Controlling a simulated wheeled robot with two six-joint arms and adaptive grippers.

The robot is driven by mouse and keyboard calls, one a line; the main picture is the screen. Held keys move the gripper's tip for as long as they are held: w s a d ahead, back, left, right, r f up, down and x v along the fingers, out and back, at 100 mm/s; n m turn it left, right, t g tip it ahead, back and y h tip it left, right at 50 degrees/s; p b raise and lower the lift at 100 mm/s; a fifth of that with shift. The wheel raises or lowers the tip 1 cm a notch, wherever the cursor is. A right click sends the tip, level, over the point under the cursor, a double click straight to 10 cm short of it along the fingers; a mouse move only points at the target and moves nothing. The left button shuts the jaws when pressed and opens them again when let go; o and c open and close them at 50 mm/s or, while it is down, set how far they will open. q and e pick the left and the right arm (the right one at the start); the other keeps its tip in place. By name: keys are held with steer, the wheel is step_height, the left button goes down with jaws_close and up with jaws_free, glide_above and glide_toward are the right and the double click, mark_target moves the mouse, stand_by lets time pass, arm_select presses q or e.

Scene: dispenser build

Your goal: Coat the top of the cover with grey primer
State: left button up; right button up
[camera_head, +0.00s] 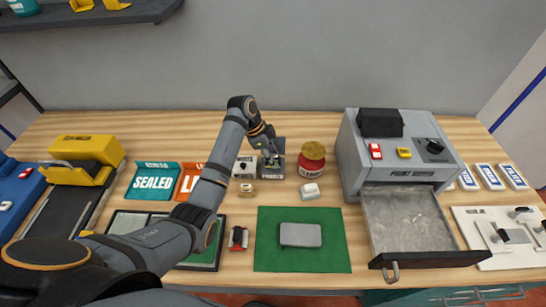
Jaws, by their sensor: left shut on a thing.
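A light grey rounded plate, which looks like the cover (301,234), lies flat on the green mat (325,262). Its top looks plain grey. My left gripper (271,160) is at the back of the table, over a dark grey tray (278,145) with small lettering on its front. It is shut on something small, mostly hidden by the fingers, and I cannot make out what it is. The gripper is well behind the cover, apart from it. My right gripper is not in view.
A grey machine (400,150) with an open drawer (405,220) is at the right. A small white block (310,191) lies behind the mat, and a red-and-black item (238,238) left of it.

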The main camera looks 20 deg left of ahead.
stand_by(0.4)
arm_select(q)
steer(key=shift+f, duration=0.45)
stand_by(0.6)
steer(key=shift+r, duration=0.1)
stand_by(0.4)
step_height(320, 180, up, 7)
steer(key=p, duration=0.7)
steer(key=shift+p, duration=0.3)
